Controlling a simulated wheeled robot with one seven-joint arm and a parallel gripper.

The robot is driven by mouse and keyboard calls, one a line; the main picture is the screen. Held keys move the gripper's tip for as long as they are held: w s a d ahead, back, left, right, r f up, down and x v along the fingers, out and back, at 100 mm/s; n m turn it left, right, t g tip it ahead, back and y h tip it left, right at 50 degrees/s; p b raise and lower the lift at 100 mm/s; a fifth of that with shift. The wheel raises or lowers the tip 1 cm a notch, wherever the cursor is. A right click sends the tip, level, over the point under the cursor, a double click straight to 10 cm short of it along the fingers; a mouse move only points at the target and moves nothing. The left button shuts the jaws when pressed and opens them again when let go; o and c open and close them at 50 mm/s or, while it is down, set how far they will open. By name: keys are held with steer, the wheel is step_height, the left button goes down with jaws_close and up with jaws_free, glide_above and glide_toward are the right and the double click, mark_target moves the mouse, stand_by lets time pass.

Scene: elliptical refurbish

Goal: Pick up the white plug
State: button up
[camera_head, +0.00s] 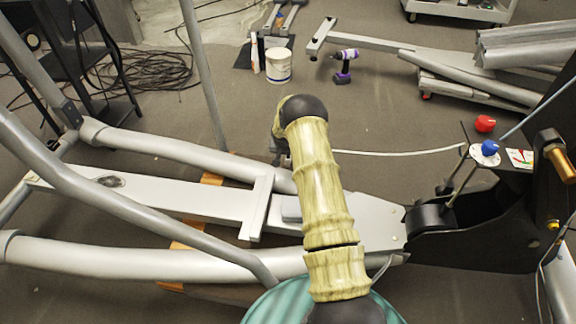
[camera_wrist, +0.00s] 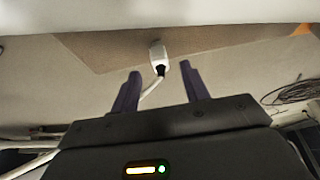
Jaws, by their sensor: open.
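The white plug (camera_wrist: 157,50) shows in the wrist view, with a dark end toward me and a white cable running down to the lower left. My gripper (camera_wrist: 162,72) is open, with one dark finger on each side of the plug's line. The plug appears just beyond the fingertips, and nothing is held. I cannot tell the exact depth between them. In the head view, my arm hides most of the gripper, and I cannot make out the plug. A white cable (camera_head: 400,153) runs right from behind my arm.
The grey frame of an exercise machine (camera_head: 150,262) spans the head view around my arm. A black housing (camera_head: 470,235) stands at right. A white bucket (camera_head: 278,66) and a purple drill (camera_head: 343,68) are on the floor behind. A pale bar (camera_wrist: 160,15) crosses the wrist view's top.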

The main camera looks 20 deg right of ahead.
steer(key=b+x, duration=0.4)
steer(key=x, duration=0.1)
steer(key=shift+w+d, duration=0.25)
steer(key=shift+w, duration=0.05)
steer(key=shift+r, duration=0.1)
stand_by(0.4)
jaws_close()
steer(key=shift+r, duration=0.1)
step_height(320, 180, up, 10)
steer(key=p, duration=0.5)
steer(key=shift+p, duration=0.3)
steer(key=shift+a, duration=0.1)
